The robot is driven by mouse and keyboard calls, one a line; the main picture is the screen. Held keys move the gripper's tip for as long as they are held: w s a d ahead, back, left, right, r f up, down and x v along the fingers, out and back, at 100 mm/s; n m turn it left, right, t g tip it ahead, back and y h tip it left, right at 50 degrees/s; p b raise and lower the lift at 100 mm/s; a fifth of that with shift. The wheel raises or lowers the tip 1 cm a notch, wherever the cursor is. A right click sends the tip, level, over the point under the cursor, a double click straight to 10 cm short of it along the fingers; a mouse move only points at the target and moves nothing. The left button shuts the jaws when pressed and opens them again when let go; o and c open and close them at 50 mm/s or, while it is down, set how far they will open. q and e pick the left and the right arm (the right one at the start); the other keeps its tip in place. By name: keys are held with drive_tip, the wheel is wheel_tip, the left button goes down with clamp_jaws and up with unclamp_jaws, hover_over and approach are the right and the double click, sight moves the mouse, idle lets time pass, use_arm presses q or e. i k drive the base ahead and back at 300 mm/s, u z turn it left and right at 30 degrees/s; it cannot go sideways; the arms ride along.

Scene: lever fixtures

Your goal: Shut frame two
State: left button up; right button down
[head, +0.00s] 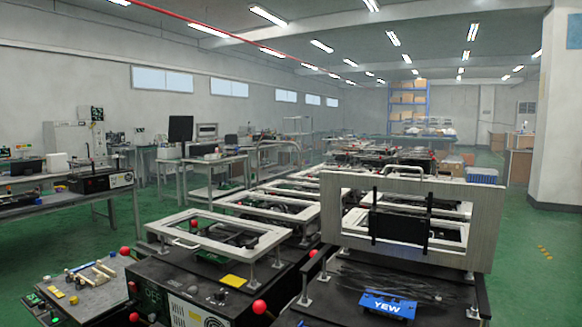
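A pale metal frame (487,225) stands upright, raised open, at the back of the right-hand near fixture. A black bar assembly (400,226) is mounted across its middle, with a handle on top. The black base (345,282) of this fixture lies exposed below it, with a blue block (388,305) marked "YEW" at its front. To the left, another white frame (257,246) lies flat over its own black fixture, with a handle at its left side. I cannot read any number on either frame. Neither of my grippers is in view.
More fixtures with flat frames (265,207) stand behind. A bench with small parts (85,283) is at lower left. Green floor (535,255) is clear on the right, beside a white pillar (558,120).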

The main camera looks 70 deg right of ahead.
sight(487, 201)
drive_tip(key=u, duration=0.75)
drive_tip(key=k, duration=2.25)
drive_tip(key=z, duration=0.15)
